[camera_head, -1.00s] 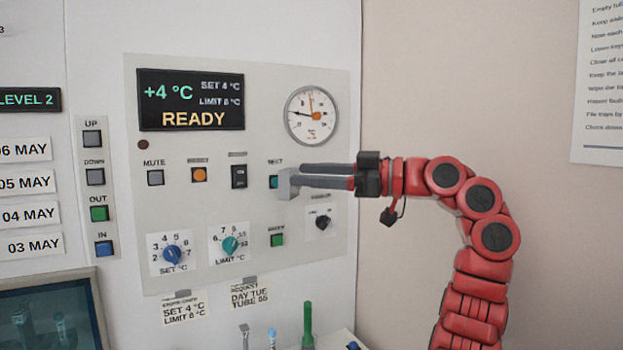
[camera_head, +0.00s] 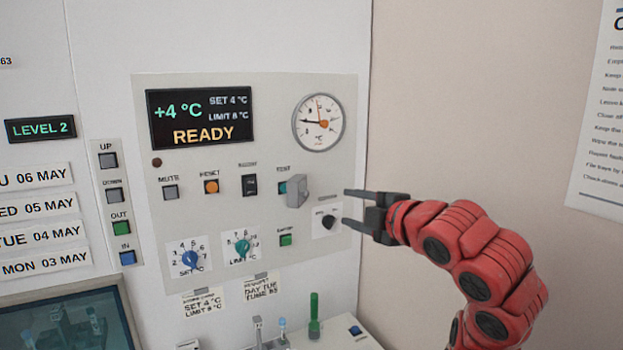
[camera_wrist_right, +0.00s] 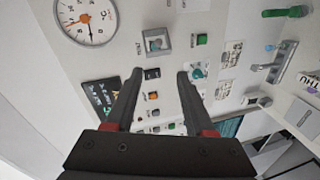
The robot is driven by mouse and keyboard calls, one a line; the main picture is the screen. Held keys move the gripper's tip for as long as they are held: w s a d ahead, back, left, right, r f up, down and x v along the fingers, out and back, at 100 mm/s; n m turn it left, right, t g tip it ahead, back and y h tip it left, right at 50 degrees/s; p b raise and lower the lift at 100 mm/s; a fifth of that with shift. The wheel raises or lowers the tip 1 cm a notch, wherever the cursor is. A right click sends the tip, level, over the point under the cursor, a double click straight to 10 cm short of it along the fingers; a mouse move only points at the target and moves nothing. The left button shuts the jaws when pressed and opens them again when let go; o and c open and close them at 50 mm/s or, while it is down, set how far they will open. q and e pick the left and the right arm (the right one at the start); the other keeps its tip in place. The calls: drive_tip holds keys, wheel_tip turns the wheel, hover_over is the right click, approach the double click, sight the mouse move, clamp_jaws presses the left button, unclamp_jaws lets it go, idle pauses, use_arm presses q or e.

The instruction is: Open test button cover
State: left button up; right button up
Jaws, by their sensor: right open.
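The test button cover (camera_head: 298,190) is a small grey box-like flap on the white control panel, under the TEST label. It stands out from the panel, and part of the teal test button (camera_head: 282,187) shows at its left. I cannot tell its exact angle. In the right wrist view the cover (camera_wrist_right: 157,42) is a grey square beyond the fingertips. My right gripper (camera_head: 346,207) is open and empty, to the right of the cover and apart from it, near the black knob. Its two fingers also show in the right wrist view (camera_wrist_right: 160,72). My left gripper is not in view.
A round gauge (camera_head: 318,122) is above the cover, a green button (camera_head: 285,240) below it and a black knob (camera_head: 328,222) below right. A black switch (camera_head: 249,186) is to its left. A green-capped tube (camera_head: 314,315) stands below the panel.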

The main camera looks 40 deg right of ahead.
approach(308, 196)
drive_tip(key=p+x, duration=0.1)
drive_tip(key=x, duration=0.2)
drive_tip(key=p+x, duration=0.2)
drive_tip(key=x, duration=0.2)
drive_tip(key=shift+w+r+p, duration=0.15)
drive_tip(key=shift+w+p, duration=0.15)
drive_tip(key=shift+w+d, duration=0.1)
drive_tip(key=shift+w, duration=0.25)
clamp_jaws()
drive_tip(key=shift+f, duration=0.25)
idle(0.8)
